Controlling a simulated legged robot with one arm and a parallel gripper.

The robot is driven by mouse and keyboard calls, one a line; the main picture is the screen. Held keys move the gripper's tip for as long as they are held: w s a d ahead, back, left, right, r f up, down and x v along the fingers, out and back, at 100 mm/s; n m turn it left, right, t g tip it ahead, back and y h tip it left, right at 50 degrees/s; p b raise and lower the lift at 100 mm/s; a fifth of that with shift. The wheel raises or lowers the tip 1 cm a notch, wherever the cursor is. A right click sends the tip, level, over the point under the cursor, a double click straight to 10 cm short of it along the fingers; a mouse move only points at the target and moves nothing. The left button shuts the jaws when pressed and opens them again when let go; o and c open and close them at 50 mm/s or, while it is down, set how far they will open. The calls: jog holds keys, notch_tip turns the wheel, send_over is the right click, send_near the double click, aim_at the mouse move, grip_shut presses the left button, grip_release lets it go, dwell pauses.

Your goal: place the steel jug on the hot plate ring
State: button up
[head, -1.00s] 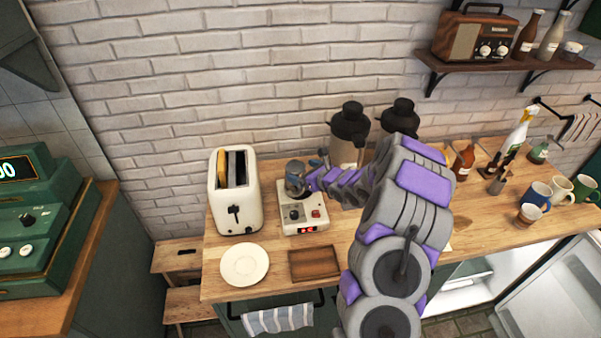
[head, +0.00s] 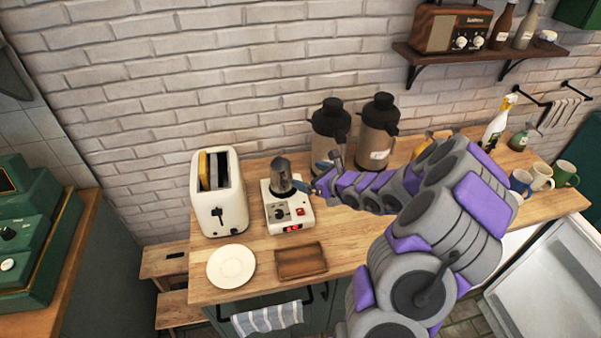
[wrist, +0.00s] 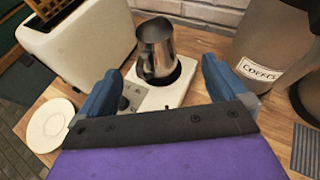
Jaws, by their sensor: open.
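My gripper (head: 314,179) is just right of the jug in the head view. In the wrist view its two blue fingers (wrist: 159,88) are spread wide, with the jug beyond them and nothing held between them.
A white toaster (head: 218,195) stands left of the hot plate. A white plate (head: 231,267) and a wooden tray (head: 301,262) lie in front. Two coffee flasks (head: 377,135) stand behind my arm. Mugs (head: 540,177) stand at the far right.

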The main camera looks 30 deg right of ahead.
jog(key=s+a+r+n+g+y, duration=0.1)
jog(key=a+r+n+y, duration=0.2)
jog(key=a+r+n, duration=0.5)
jog(key=s+a+r+n+g+y, duration=0.2)
jog(key=a+r+n+y, duration=0.1)
jog(key=a, duration=0.8)
jog(key=s+a+r+n+g+y, duration=0.1)
jog(key=s+a+r+n+g, duration=0.15)
jog(key=s+a+n, duration=0.35)
jog(key=s+a+r+n+g+y, duration=0.1)
jog(key=s+a+n+g, duration=0.2)
jog(key=s+a, duration=0.3)
jog(key=s+a+f+n+g+h, duration=0.1)
jog(key=s+a+n+g+h, duration=0.3)
jog(key=s+n, duration=0.55)
jog(key=s+d+n+g+h, duration=0.2)
jog(key=s+d+h, duration=0.5)
jog(key=s+d, duration=0.4)
jog(key=s+n, duration=0.1)
jog(key=s, duration=0.3)
jog(key=shift+d+f, duration=0.2)
jog(key=shift+f, duration=0.2)
jog(key=shift+s, duration=0.1)
